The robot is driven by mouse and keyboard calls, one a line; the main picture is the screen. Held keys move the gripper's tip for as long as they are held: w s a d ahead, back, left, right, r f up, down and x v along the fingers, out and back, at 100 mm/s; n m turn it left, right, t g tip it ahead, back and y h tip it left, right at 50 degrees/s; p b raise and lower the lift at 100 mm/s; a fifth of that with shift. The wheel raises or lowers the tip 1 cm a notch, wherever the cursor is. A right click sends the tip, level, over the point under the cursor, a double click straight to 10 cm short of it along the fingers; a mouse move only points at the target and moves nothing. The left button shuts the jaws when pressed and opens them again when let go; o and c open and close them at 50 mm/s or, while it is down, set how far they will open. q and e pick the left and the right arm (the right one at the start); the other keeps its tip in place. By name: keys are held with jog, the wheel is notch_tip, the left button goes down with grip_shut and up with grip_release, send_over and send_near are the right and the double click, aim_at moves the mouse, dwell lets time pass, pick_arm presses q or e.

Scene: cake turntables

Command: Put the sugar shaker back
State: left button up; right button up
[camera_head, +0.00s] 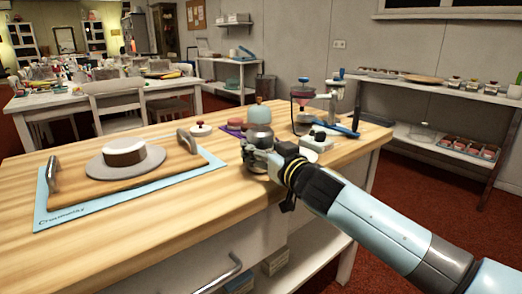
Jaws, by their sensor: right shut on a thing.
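My right gripper (256,151) is at the near edge of the wooden worktop, its arm coming in from the lower right. The shaker looks upright. My left gripper is not in view.
A small cake (124,152) sits on a grey round turntable on a handled wooden board (75,182), over a pale blue mat (60,215). The front left worktop is clear.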

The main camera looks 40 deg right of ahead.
jog(key=shift+f, duration=0.15)
jog(key=o, duration=1.3)
jog(key=shift+o, duration=0.3)
jog(key=shift+s+r, duration=0.1)
jog(key=shift+r, duration=0.1)
jog(key=s+b, duration=0.4)
jog(key=s, duration=0.7)
jog(key=shift+s+a, duration=0.4)
jog(key=shift+a, duration=0.05)
